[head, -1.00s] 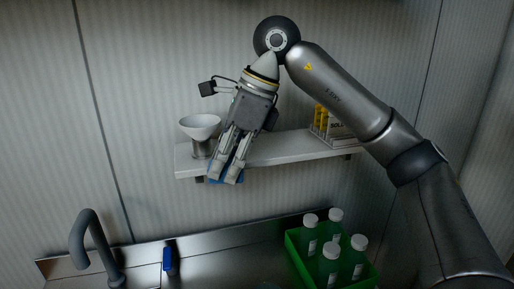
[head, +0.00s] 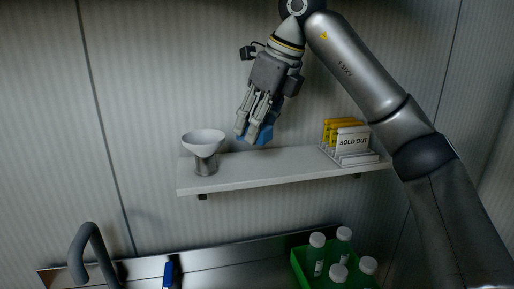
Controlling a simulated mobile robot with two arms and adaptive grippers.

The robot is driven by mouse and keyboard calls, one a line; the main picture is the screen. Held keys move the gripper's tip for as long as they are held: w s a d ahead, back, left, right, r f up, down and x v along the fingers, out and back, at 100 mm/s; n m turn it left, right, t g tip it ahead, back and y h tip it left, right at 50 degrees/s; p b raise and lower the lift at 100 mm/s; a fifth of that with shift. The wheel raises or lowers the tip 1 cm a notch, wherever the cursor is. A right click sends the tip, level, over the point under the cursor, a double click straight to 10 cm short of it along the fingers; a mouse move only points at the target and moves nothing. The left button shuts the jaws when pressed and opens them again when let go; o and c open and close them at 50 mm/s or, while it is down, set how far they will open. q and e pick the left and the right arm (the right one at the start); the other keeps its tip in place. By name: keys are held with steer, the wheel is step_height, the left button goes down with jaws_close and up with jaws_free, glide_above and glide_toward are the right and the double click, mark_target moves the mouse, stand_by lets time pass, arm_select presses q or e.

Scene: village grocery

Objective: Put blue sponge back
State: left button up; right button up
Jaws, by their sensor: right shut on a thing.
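The blue sponge (head: 263,136) is held between the fingers of my right gripper (head: 254,134), partly hidden by them. My right gripper is shut on it and points down, just above the white wall shelf (head: 245,173). The sponge shows above the middle of the shelf, between the white bowl-topped stand and the sign holder. I cannot tell whether it touches the shelf. My left gripper is not in view.
A white bowl on a metal stand (head: 204,145) is at the shelf's left end. A "SOLD OUT" sign holder (head: 352,143) is at its right. Below are a faucet (head: 88,243), a blue-handled item (head: 168,274) and a green crate (head: 299,268) of bottles.

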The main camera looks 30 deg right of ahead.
mark_target(252, 165)
steer(key=f, duration=0.1)
steer(key=w+d+f, duration=0.1)
steer(key=w+f, duration=0.1)
steer(key=shift+w+d+f+p, duration=0.2)
steer(key=shift+d+p, duration=0.1)
steer(key=shift+p, duration=0.1)
steer(key=shift+w+d+f, duration=0.15)
steer(key=shift+w+f, duration=0.05)
steer(key=shift+f, duration=0.2)
steer(key=f, duration=0.3)
steer(key=shift+w+d+f+p, duration=0.15)
steer(key=shift+w+f+p, duration=0.1)
steer(key=shift+f+p, duration=0.05)
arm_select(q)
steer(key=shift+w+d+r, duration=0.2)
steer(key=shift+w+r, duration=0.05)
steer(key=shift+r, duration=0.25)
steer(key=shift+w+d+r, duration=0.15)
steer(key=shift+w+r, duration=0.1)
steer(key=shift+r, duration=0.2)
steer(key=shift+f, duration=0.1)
arm_select(e)
steer(key=shift+f, duration=0.1)
steer(key=o, duration=0.9)
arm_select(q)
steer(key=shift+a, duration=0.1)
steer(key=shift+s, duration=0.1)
